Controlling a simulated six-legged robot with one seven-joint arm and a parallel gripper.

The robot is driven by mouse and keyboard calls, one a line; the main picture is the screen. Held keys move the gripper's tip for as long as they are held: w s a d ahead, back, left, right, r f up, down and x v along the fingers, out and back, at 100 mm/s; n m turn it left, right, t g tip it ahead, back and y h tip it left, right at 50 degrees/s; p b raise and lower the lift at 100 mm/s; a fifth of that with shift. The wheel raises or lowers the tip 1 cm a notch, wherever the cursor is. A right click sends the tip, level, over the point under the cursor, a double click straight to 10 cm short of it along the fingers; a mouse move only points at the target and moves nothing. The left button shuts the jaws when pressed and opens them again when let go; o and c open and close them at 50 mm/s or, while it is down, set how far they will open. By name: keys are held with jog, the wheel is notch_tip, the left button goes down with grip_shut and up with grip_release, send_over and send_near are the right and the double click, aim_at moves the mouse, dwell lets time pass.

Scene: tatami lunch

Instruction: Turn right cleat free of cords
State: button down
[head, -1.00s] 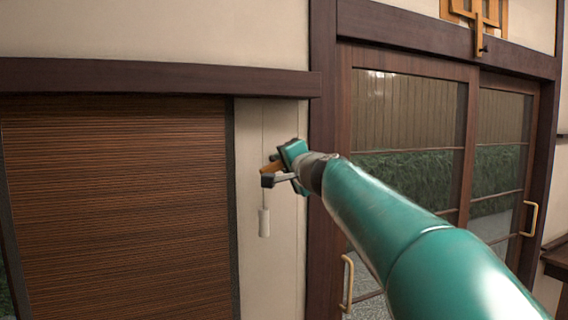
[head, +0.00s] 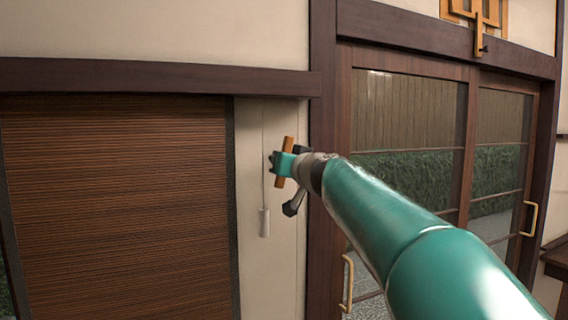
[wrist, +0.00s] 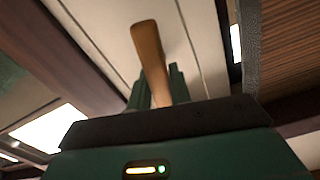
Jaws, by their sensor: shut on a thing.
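The wooden cleat (head: 289,146) is on the pale wall strip between the blind and the door frame. It stands nearly upright, its top leaning slightly right. My gripper (head: 281,164) is shut on its middle, and the cleat shows above and below the jaws. In the wrist view the cleat (wrist: 149,50) rises between the green fingers. A thin pale cord (head: 264,125) hangs just left of the cleat and ends in a white pull (head: 264,222). Whether any cord touches the cleat is hidden by my gripper.
A brown slatted blind (head: 120,200) fills the left, under a dark wooden beam (head: 150,76). A dark post (head: 322,60) stands close right of the cleat. Glazed sliding doors (head: 408,120) with pale handles (head: 530,218) are beyond it.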

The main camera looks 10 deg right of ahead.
jog(key=shift+n, duration=1.3)
jog(key=c, duration=1.3)
grip_release()
jog(key=shift+s, duration=0.1)
jog(key=s+d, duration=0.1)
jog(key=s, duration=0.8)
jog(key=s+d, duration=0.1)
jog(key=s, duration=0.3)
jog(key=shift+s+d, duration=0.2)
jog(key=shift+d, duration=0.15)
